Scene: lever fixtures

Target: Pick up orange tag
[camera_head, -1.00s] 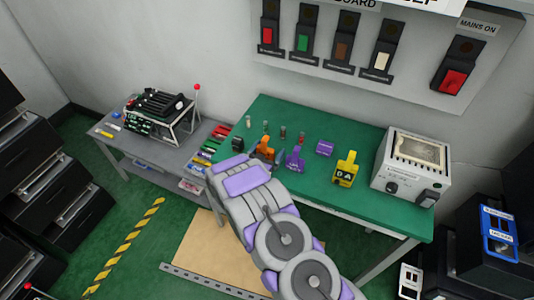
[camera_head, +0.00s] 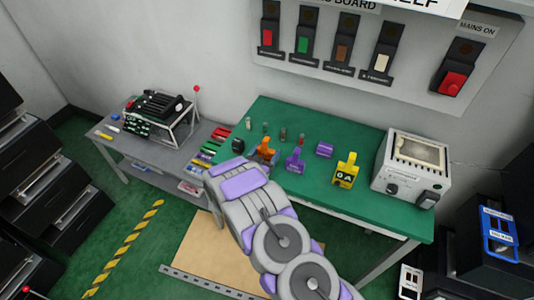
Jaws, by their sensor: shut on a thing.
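The orange tag (camera_head: 265,147) is upright at the front left of the green table (camera_head: 350,136), left of a purple tag. My arm reaches up to the table's front edge, and my gripper (camera_head: 262,161) is at the orange tag, shut on it. The fingertips are small and partly hidden behind my own wrist. The lower part of the orange tag is also hard to make out, and I cannot tell whether it touches the table.
A purple tag (camera_head: 295,160), a purple block (camera_head: 324,149) and a yellow tag (camera_head: 345,170) stand to the right. A black item (camera_head: 238,146) is close on the left. A white device (camera_head: 411,168) fills the table's right end.

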